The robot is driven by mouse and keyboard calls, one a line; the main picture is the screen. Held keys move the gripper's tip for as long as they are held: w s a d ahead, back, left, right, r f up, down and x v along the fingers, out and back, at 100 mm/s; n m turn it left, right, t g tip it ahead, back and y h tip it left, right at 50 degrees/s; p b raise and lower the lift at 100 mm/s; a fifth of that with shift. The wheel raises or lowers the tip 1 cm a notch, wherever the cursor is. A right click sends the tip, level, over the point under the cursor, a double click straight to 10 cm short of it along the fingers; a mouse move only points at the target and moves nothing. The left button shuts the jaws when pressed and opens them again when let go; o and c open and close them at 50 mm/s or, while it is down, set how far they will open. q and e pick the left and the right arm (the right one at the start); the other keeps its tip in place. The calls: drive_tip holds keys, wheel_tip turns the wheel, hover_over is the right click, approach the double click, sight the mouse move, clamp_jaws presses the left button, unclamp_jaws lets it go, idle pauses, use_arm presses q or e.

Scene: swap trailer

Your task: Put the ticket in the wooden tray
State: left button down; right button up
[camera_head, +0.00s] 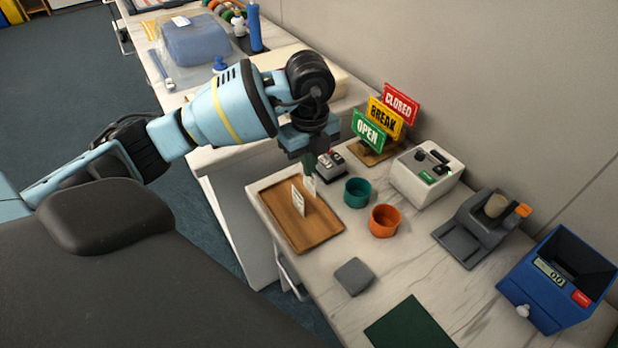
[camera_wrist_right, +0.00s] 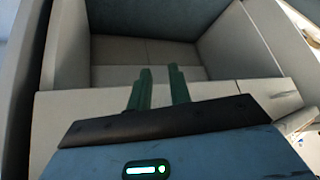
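The wooden tray (camera_head: 322,238) lies flat on the near left of the marble-look counter. Two narrow white card pieces show over it: one (camera_head: 298,201) looks upright over the tray floor, the other (camera_head: 310,186) is just under my left gripper's fingers. I cannot tell which is the ticket, or whether they are two parts of one thing. My left gripper (camera_head: 308,166) points down over the tray's far end, its green fingertips at the upper white piece. Whether they grip it is too small to tell. My right gripper (camera_wrist_right: 159,70) is open and empty in the right wrist view.
Behind the tray stand a small grey device (camera_head: 332,163), a teal cup (camera_head: 357,193), an orange cup (camera_head: 384,221) and an OPEN/BREAK/CLOSED sign stand (camera_head: 385,123). A white switch box (camera_head: 426,174), grey stand (camera_head: 480,228) and blue machine (camera_head: 556,280) stand right. A grey square (camera_head: 354,277) lies nearer.

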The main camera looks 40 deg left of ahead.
sight(309, 180)
use_arm(q)
drive_tip(key=shift+f, duration=2.45)
drive_tip(key=shift+f, duration=0.2)
drive_tip(key=c, duration=1.7)
unclamp_jaws()
drive_tip(key=shift+c, duration=0.2)
wheel_tip(309, 180, up, 12)
drive_tip(key=shift+r+p, duration=0.2)
drive_tip(key=shift+p, duration=0.1)
